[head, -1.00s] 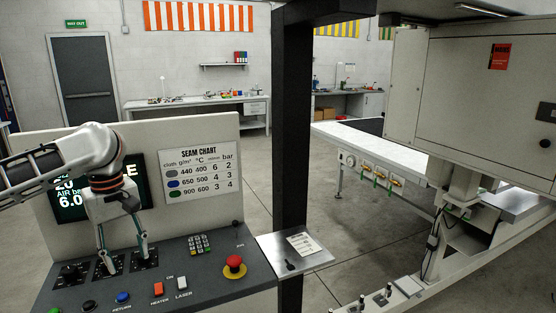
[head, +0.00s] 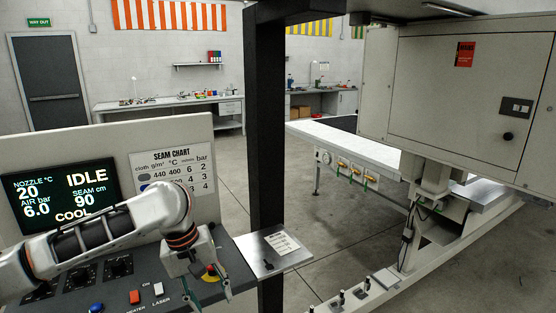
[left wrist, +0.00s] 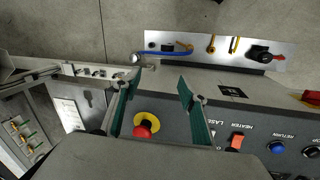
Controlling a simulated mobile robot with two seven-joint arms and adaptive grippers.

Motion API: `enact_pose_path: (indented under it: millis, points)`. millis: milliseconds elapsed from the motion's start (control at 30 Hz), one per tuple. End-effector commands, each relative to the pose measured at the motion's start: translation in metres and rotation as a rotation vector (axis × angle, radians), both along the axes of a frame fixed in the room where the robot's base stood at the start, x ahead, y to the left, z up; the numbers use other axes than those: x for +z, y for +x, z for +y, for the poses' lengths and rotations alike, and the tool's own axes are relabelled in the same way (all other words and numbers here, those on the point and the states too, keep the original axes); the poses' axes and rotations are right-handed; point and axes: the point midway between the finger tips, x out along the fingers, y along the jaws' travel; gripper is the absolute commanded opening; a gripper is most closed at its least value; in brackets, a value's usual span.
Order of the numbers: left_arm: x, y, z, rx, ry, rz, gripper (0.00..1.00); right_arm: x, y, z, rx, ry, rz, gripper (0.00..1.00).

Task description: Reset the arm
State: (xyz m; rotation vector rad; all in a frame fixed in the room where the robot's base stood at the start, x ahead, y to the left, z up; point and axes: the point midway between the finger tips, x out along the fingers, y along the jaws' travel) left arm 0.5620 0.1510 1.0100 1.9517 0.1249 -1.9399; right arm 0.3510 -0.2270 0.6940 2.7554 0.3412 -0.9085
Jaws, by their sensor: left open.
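My left gripper (head: 208,292) is open and empty, pointing down over the right part of the console in the head view. The red emergency-stop button (head: 211,272) with its yellow ring is partly hidden behind its fingers. In the left wrist view, the open fingers (left wrist: 158,98) stand apart, and the red button (left wrist: 142,128) shows between them; I cannot tell whether they touch it. The display (head: 65,198) reads IDLE, nozzle 20, air 6.0, seam 90 and COOL. My right gripper is not in view.
The orange heater switch (head: 134,297), white laser switch (head: 158,289) and blue return button (head: 97,308) lie left of my gripper. A dark post (head: 266,150) stands just right of the console. A small metal shelf (head: 258,255) adjoins it. The seam chart (head: 172,160) is partly covered by my arm.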

Motion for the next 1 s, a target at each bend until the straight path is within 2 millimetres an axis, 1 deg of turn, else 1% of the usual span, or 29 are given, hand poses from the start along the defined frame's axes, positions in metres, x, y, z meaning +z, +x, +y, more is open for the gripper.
enact_pose_path:
  millis: [33, 200, 333, 467, 500, 567, 600, 667, 700, 867, 1000]
  points:
    - [-0.020, -0.003, -0.006, -0.020, -0.033, -0.005, 0.42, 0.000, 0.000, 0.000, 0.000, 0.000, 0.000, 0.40]
    - [-0.073, -0.003, -0.022, -0.091, -0.143, -0.093, 0.42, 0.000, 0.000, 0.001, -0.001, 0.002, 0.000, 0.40]
    - [-0.112, -0.003, -0.026, -0.136, -0.201, -0.183, 0.42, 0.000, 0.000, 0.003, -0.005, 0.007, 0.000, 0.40]
    - [-0.148, -0.006, -0.021, -0.175, -0.230, -0.286, 0.42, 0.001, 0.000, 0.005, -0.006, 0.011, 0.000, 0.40]
    - [-0.159, -0.007, -0.018, -0.185, -0.232, -0.319, 0.42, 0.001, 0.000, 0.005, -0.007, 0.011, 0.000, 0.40]
    - [-0.174, -0.010, -0.012, -0.205, -0.232, -0.371, 0.42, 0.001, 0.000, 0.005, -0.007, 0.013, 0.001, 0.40]
    - [-0.185, -0.013, -0.007, -0.217, -0.225, -0.406, 0.42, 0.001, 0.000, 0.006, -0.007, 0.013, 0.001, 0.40]
    - [-0.200, -0.017, 0.002, -0.237, -0.210, -0.458, 0.42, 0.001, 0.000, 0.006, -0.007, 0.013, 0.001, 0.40]
    - [-0.210, -0.021, 0.010, -0.252, -0.195, -0.492, 0.42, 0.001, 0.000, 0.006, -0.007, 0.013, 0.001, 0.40]
    - [-0.247, -0.041, 0.044, -0.325, -0.106, -0.624, 0.42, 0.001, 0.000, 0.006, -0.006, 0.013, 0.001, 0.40]
    - [-0.273, -0.066, 0.080, -0.410, 0.006, -0.722, 0.42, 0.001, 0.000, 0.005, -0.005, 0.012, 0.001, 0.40]
